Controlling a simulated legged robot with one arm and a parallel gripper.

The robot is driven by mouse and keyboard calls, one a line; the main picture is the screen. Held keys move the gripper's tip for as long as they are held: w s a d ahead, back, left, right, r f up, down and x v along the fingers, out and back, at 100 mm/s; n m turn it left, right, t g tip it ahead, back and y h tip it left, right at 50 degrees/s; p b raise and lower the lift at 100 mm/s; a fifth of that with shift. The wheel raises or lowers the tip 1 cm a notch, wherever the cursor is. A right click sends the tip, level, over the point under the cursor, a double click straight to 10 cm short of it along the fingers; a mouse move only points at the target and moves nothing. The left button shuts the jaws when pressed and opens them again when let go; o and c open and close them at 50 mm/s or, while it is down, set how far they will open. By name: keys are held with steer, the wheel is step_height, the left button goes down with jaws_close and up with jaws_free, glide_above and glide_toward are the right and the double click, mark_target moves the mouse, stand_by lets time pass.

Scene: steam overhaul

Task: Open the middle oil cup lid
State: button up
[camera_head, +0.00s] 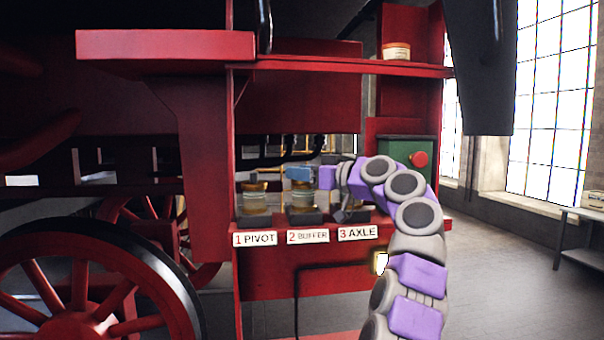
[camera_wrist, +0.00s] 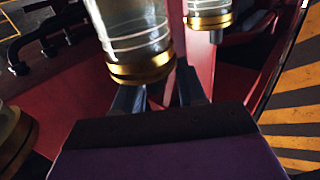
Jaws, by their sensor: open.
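The middle oil cup (camera_head: 302,199) is a glass cup with brass bands on a red shelf, behind the label 2 BUFFER (camera_head: 307,237). My gripper (camera_head: 299,173) reaches in from the right at the height of this cup's top and covers it, so I cannot tell how its lid stands. In the wrist view, my gripper's dark fingers (camera_wrist: 156,84) are apart, beside the brass band of a glass cup (camera_wrist: 133,25). Contact cannot be told, and nothing is seen clamped between them.
The pivot oil cup (camera_head: 255,200) stands to the left. The axle cup's place, behind label 3 AXLE (camera_head: 358,233), is mostly hidden by my arm. A green box with a red button (camera_head: 418,160) is at the right. A red upper shelf (camera_head: 330,66) overhangs the cups.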

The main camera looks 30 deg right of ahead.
steer(key=shift+d, duration=0.65)
steer(key=shift+c, duration=1)
steer(key=shift+s+a, duration=0.1)
steer(key=shift+a, duration=0.4)
steer(key=c, duration=0.4)
jaws_close()
steer(key=shift+d+f, duration=0.1)
steer(key=shift+d, duration=0.05)
